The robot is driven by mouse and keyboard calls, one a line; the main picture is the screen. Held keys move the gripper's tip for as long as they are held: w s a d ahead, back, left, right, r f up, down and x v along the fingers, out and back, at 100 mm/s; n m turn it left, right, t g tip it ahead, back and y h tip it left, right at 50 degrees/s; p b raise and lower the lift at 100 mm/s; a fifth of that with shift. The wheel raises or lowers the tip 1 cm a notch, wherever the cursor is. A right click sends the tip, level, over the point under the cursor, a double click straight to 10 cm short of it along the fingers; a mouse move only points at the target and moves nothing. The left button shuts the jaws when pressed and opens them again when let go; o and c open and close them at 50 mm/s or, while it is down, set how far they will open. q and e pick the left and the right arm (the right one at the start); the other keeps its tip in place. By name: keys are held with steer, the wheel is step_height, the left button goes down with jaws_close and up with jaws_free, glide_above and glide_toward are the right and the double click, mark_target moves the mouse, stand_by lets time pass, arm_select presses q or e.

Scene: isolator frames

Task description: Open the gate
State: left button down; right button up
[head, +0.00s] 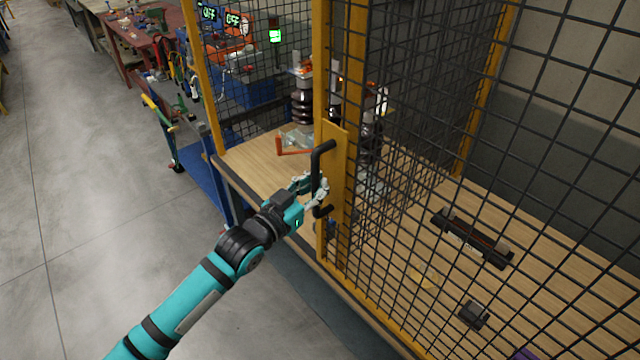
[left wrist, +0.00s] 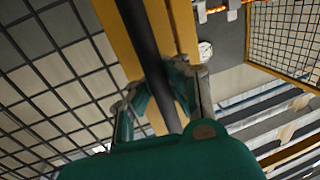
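The gate (head: 480,190) is a black wire mesh panel with a yellow frame, on the right of the head view. A yellow plate (head: 338,170) on its edge bears a black bar handle (head: 317,165), upright. My left gripper (head: 314,188) is at the lower half of the handle. In the left wrist view, the black handle (left wrist: 139,35) runs between the two fingers of my left gripper (left wrist: 158,88). The fingers are close on both sides of the bar; whether they clamp it is unclear. The gate looks closed or nearly so. My right gripper is not in view.
Behind the mesh is a wooden worktop (head: 395,285) with a dark bar-shaped part (head: 472,238) and a small black block (head: 473,314). Dark ribbed columns (head: 302,105) stand farther back. A blue cart (head: 205,180) stands left of the enclosure. Grey floor (head: 90,220) is clear on the left.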

arm_select(q)
steer(key=c, duration=1.9)
jaws_free()
steer(key=shift+a+f, duration=0.25)
steer(key=shift+f, duration=0.15)
steer(key=o, duration=0.7)
steer(key=shift+a+r, duration=0.25)
steer(key=shift+a, duration=0.15)
steer(key=shift+c, duration=0.2)
steer(key=shift+d, duration=0.2)
steer(key=shift+d+r, duration=0.1)
steer(key=v, duration=1.2)
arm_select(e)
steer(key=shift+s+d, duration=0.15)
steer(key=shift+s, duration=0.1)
